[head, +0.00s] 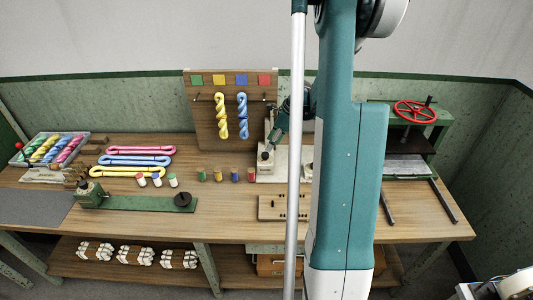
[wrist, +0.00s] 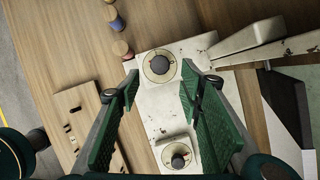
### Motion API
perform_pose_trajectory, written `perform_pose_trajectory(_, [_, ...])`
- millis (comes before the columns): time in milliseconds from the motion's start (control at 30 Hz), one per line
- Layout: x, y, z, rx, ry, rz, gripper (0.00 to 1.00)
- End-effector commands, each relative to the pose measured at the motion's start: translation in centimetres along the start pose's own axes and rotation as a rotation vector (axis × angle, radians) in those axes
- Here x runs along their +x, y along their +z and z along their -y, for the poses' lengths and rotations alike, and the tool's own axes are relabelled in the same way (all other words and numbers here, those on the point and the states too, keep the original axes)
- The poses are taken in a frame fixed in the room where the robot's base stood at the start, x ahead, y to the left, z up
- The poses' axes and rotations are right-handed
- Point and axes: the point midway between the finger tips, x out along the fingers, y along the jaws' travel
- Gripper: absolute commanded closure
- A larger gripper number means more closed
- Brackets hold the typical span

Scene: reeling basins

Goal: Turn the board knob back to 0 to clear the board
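A cream machine (head: 270,176) stands on the bench, below the upright board (head: 205,130). In the wrist view its pale plate (wrist: 155,105) carries two round dials with dark knobs: an upper knob (wrist: 159,66) and a lower knob (wrist: 177,155). I cannot tell which is the board knob, and their markings are too small to read. My gripper (wrist: 161,74) is open, with its green fingers apart on either side of the upper knob in the picture. No contact shows. In the head view my arm hides part of the machine.
Yellow and blue twisted skeins (head: 221,117) hang on the upright board. Several coloured spools (head: 219,175) stand left of the machine. A wooden block with holes (head: 270,208) lies in front of it. A red handwheel (head: 415,111) stands at the right.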

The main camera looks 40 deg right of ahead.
Motion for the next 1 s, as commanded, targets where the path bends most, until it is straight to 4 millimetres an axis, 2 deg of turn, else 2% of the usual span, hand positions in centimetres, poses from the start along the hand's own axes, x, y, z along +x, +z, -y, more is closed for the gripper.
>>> perform_pose_trajectory(267, [2.0, 0.0, 0.0, -0.001, 0.0, 0.0, 0.63])
perform_pose_trajectory(700, [6.4, 0.0, 0.0, -0.001, 0.0, 0.0, 0.63])
perform_pose_trajectory(1000, [7.5, 0.0, 0.0, -0.001, 0.0, 0.0, 0.63])
